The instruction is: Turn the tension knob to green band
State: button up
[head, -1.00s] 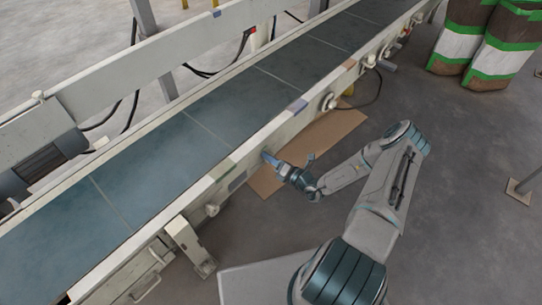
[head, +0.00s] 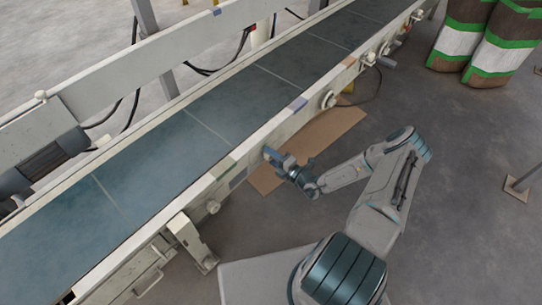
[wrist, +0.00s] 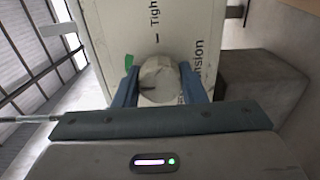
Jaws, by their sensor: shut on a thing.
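The tension knob (wrist: 160,82) is a pale, round, worn knob on a white panel (wrist: 113,30) in the wrist view. My gripper (wrist: 158,72) has its two blue fingers on either side of the knob and is shut on it. A small green patch (wrist: 129,61) shows on the panel just above the left fingertip. Printed words, partly hidden, read "Tigh" above and "nsion" at the right. In the head view my gripper (head: 270,155) meets the near side of the conveyor frame, and the knob is hidden there.
The conveyor's blue-grey belt (head: 215,112) runs diagonally across the head view. Other knobs (head: 328,100) stick out along its near rail. A cardboard sheet (head: 318,142) lies on the floor beneath. Bags with green bands (head: 490,50) stand at top right. The floor at right is mostly clear.

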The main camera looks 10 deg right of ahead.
dwell(0.3)
jog(key=o, duration=1)
jog(key=p+v, duration=0.2)
jog(key=v, duration=1.2)
jog(key=shift+r, duration=0.1)
